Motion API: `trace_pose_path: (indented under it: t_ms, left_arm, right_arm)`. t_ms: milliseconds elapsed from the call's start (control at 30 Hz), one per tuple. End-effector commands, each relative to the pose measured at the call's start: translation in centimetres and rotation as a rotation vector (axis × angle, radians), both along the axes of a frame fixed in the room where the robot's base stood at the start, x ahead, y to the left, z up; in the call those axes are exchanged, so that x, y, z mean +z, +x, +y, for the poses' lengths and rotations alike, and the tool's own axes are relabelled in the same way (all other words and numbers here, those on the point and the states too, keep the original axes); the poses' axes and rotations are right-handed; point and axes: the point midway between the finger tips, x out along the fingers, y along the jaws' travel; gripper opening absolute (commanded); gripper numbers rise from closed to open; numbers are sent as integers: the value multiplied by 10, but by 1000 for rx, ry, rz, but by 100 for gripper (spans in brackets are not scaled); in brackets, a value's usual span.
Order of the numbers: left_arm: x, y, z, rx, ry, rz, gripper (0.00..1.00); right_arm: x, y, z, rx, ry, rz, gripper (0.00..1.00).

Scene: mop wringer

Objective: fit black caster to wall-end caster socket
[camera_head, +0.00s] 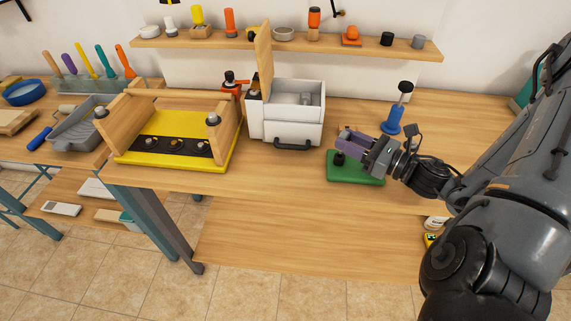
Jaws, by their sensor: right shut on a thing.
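My right gripper (350,147) reaches in from the right and is low over the green pad (362,178) on the table. It is shut on a small dark piece, which I take to be the black caster (339,158), just above or touching the pad; I cannot tell which. The gripper hides part of the pad. A yellow base (225,158) with upright wooden sides and a black strip (163,148) bearing several metal knobs stands at left centre. I cannot make out which part is the wall-end caster socket. My left gripper is out of view.
A white box (290,127) with a raised wooden flap stands at the back centre. A blue-based post (392,118) stands behind my right gripper. A grey tray (75,128) lies at left. The front wooden surface (290,240) is clear.

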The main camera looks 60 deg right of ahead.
Motion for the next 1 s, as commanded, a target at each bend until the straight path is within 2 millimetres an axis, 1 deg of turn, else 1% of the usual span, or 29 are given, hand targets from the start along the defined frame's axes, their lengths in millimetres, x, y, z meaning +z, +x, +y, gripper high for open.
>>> trace_pose_path:
  t_ms: [1000]
  left_arm:
    - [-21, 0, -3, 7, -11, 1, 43]
  right_arm:
    - [-26, 0, 0, 0, 1, -1, 6]
